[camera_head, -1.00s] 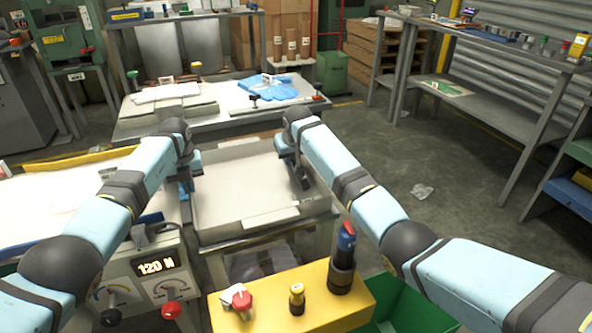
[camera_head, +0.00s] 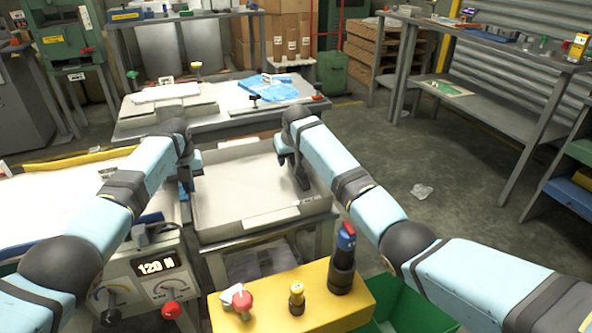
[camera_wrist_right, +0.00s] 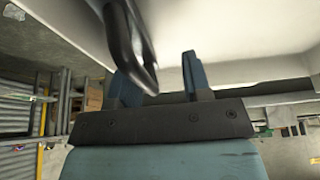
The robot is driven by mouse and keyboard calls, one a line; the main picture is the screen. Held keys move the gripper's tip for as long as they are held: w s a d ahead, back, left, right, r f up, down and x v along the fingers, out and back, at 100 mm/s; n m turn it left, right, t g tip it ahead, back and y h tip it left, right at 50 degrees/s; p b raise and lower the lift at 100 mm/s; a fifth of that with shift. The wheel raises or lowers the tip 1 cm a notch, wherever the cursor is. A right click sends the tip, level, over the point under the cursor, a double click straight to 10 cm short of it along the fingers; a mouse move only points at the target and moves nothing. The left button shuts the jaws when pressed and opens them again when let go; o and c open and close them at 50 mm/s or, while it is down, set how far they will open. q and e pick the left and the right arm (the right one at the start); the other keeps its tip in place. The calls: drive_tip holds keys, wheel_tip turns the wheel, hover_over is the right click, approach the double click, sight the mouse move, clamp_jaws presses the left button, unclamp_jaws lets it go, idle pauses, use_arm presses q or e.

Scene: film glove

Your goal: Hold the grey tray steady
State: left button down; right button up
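The grey tray (camera_head: 265,222) is a shallow, low-walled box in the middle of the head view. It looks level and its pale inside looks empty. My left gripper (camera_head: 184,188) is at its left wall; the fingers are too small and partly hidden to tell if they are shut. My right gripper (camera_head: 300,184) is at the right wall, pointing down. In the right wrist view its two blue fingers (camera_wrist_right: 160,85) stand apart. A dark bar, perhaps a handle, crosses in front of one finger, with a gap to the other. Whether it touches cannot be told.
A yellow block (camera_head: 345,308) with a red knob and upright tools stands in front. A gauge box (camera_head: 150,270) reading 120 N is at the left. A bench (camera_head: 225,122) with a blue glove (camera_head: 278,93) is behind the tray. Open floor lies to the right.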

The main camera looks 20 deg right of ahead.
drive_tip(key=shift+r, duration=0.1)
drive_tip(key=v, duration=1.1)
drive_tip(key=shift+s+r, duration=0.25)
drive_tip(key=shift+r, duration=0.1)
use_arm(q)
drive_tip(key=c, duration=1.2)
unclamp_jaws()
drive_tip(key=shift+c, duration=0.2)
drive_tip(key=shift+r, duration=0.1)
